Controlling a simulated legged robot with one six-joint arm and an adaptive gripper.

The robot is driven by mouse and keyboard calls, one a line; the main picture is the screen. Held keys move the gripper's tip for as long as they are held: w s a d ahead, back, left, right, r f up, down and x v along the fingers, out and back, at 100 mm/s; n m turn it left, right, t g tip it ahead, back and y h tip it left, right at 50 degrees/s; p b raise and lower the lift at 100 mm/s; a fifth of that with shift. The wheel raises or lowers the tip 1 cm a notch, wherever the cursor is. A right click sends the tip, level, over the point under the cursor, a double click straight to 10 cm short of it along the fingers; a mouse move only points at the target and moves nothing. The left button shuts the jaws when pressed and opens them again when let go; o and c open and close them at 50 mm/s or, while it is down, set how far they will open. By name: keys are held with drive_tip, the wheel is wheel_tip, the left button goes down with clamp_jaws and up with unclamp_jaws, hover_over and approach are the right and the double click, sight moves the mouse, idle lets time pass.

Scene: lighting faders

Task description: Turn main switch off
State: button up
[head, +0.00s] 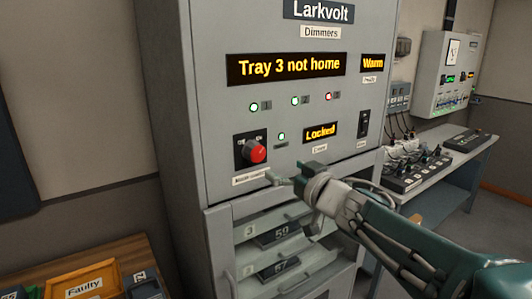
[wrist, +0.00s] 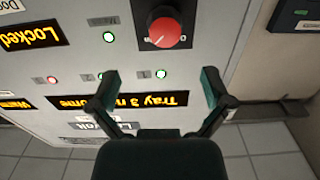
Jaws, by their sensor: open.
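The main switch is a red rotary knob (head: 258,153) on a dark plate on the grey dimmer cabinet (head: 184,110), with a small label (head: 250,176) under it. In the wrist view the red knob (wrist: 166,38) is at the top, upside down, ahead of the fingertips. My gripper (head: 290,174) is just right of and below the knob in the head view, apart from it. In the wrist view my gripper (wrist: 160,80) has its two fingers spread wide with nothing between them.
Displays read "Tray 3 not home" (head: 290,68), "Warm" (head: 373,63) and "Locked" (head: 320,131). Lamps 1 and 2 are green, lamp 3 (head: 328,96) red. Trays (head: 280,236) sit below the panel. A "Faulty" bin (head: 84,286) stands lower left; a bench with fader desks (head: 416,170) is right.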

sight(258, 157)
drive_tip(key=x, duration=0.6)
drive_tip(key=a+x, duration=0.1)
drive_tip(key=x, duration=0.2)
drive_tip(key=shift+s+f, duration=0.1)
drive_tip(key=shift+s, duration=0.05)
drive_tip(key=shift+w, duration=0.5)
drive_tip(key=shift+w+a, duration=0.1)
drive_tip(key=shift+a, duration=0.05)
drive_tip(key=shift+a, duration=0.25)
drive_tip(key=c, duration=1.1)
drive_tip(key=shift+d, duration=0.15)
drive_tip(key=shift+c, duration=0.2)
